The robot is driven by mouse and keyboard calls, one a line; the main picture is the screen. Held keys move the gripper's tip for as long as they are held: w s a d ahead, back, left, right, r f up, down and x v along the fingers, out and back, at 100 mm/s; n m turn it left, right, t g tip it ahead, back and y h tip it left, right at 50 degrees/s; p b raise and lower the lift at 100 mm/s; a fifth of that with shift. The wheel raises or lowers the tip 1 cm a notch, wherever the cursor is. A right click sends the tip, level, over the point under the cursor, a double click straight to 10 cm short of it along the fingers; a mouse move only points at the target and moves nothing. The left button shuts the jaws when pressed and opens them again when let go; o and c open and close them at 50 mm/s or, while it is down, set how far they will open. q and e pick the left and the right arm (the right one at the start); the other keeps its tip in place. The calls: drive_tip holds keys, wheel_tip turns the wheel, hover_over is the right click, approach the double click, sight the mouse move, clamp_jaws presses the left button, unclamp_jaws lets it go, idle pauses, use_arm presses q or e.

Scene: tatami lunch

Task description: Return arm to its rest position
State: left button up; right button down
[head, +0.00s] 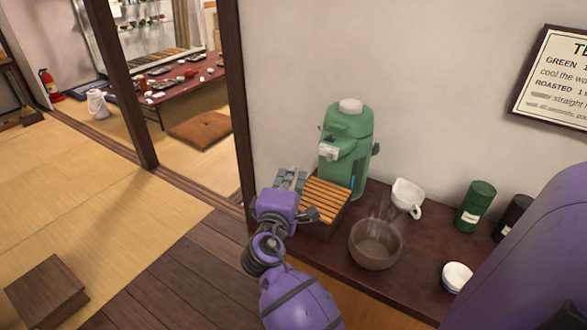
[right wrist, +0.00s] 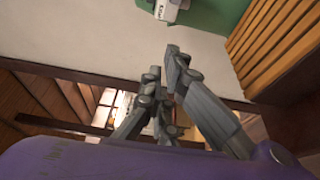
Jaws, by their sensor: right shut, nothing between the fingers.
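My right gripper (head: 290,180) is shut and empty. In the head view its purple wrist and grey fingers are at the left end of the dark counter, just left of the slatted wooden drip box. Its fingers also show in the right wrist view (right wrist: 165,85), pointing toward the pale wall. My right arm (head: 300,300) comes up from the bottom of the head view. My left gripper is not in view.
A green dispenser (head: 346,150) stands behind the slatted box (head: 328,197). A steaming brown bowl (head: 375,258), a white spouted cup (head: 408,196), a green canister (head: 474,207) and a small white cup (head: 457,276) share the counter (head: 400,295). A wooden post (head: 238,100) stands left; floor is open beyond.

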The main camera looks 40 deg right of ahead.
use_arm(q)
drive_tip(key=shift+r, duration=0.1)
use_arm(e)
drive_tip(key=shift+s, duration=0.15)
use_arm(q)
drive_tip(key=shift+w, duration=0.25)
use_arm(e)
drive_tip(key=shift+a+r, duration=0.1)
